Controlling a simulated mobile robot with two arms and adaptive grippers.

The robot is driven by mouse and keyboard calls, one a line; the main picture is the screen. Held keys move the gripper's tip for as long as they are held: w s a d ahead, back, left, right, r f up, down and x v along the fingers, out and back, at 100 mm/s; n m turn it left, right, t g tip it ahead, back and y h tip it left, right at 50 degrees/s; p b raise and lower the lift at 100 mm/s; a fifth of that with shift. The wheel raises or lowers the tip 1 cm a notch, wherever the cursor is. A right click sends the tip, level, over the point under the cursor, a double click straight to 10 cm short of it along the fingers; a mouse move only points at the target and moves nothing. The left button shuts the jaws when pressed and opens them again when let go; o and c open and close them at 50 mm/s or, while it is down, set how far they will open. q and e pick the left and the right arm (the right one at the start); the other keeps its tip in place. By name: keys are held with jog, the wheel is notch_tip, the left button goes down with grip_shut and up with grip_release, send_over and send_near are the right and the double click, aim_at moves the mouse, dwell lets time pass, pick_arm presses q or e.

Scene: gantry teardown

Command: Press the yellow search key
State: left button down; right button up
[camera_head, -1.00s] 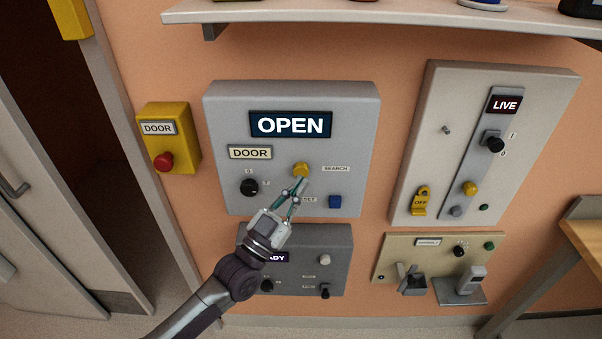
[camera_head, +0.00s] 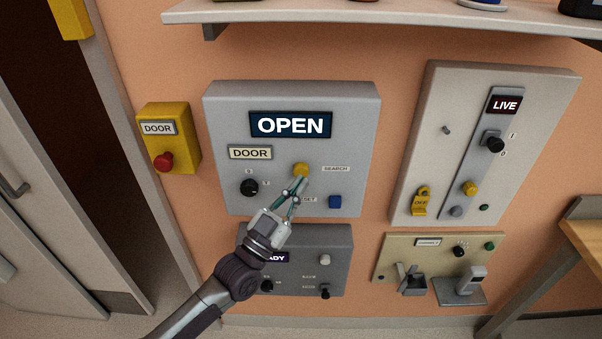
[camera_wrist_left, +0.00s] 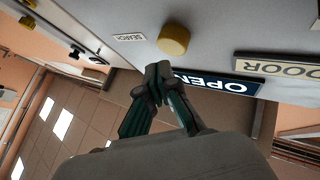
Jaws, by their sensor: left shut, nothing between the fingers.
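The yellow search key (camera_head: 301,169) is a round button on the grey door panel (camera_head: 225,110), left of the SEARCH label (camera_head: 336,169). It also shows in the left wrist view (camera_wrist_left: 173,40), where it stands out from the panel face. My left gripper (camera_head: 302,179) is shut and empty, with its fingertips just below the key in the head view. In the left wrist view the closed fingertips (camera_wrist_left: 158,70) appear near the key, with a small visible gap in the picture. I cannot tell whether they touch it. My right gripper is not in view.
The panel also carries an OPEN display (camera_head: 290,125), a black knob (camera_head: 249,187) and a blue button (camera_head: 335,202). A yellow door box with a red button (camera_head: 163,162) is at left. A shelf (camera_head: 380,15) juts out above. Other control panels are below and at right.

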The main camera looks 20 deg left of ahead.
pick_arm(q)
jog(key=shift+w+a, duration=0.1)
jog(key=shift+w, duration=0.3)
jog(key=shift+w+a, duration=0.15)
jog(key=shift+w, duration=0.3)
dwell(0.6)
jog(key=shift+s+d, duration=0.3)
jog(key=shift+s, duration=0.65)
jog(key=s+d+p, duration=0.1)
jog(key=s+p, duration=0.2)
jog(key=s, duration=0.2)
jog(key=shift+s+d, duration=0.3)
jog(key=shift+s, duration=0.1)
dwell(0.4)
